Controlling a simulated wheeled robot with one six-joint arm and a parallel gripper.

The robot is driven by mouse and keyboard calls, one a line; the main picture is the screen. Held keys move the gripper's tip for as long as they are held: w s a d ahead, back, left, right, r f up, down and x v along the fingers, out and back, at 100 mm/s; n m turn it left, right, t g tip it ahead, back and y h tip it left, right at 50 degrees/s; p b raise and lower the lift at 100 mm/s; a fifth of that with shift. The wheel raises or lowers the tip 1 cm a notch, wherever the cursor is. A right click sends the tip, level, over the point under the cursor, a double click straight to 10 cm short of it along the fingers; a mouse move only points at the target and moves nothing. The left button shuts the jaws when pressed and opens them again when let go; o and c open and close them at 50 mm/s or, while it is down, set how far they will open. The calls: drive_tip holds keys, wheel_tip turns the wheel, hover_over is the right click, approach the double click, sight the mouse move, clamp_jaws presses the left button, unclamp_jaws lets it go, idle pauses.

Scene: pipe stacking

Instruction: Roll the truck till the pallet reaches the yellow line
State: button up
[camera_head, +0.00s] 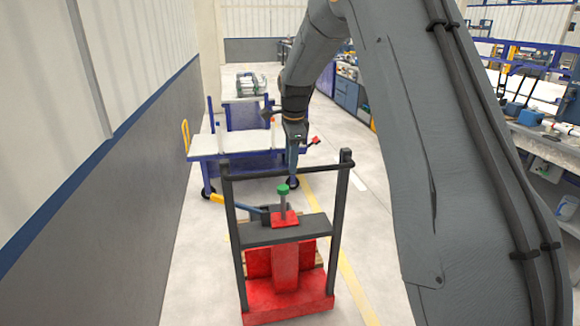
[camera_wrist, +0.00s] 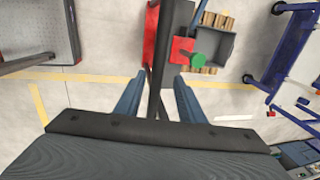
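The red truck (camera_head: 288,305) stands on the floor in the head view, with a black upright frame and a black top crossbar (camera_head: 250,171). A green knob (camera_head: 283,189) rises from its red middle part. The wooden pallet (camera_wrist: 217,20) shows only in pieces around the truck's dark plate; most of it is hidden. Yellow lines (camera_head: 352,285) mark the floor, also seen in the wrist view (camera_wrist: 85,77). My gripper (camera_wrist: 158,82) is open, its two fingers apart on either side of the black crossbar. In the head view my gripper (camera_head: 293,170) is at the crossbar.
A blue-framed cart (camera_head: 235,148) with a pale top stands beyond the truck. A grey wall (camera_head: 90,215) runs along the left. Workbenches (camera_head: 550,130) line the right. Bare floor shows on both sides of the truck.

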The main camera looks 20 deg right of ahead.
drive_tip(key=shift+s+r+b, duration=0.25)
drive_tip(key=shift+r+b, duration=0.05)
drive_tip(key=shift+r, duration=1.1)
drive_tip(key=shift+s+r+b, duration=0.2)
drive_tip(key=shift+r+b, duration=0.05)
drive_tip(key=shift+r, duration=1.1)
drive_tip(key=shift+s, duration=0.1)
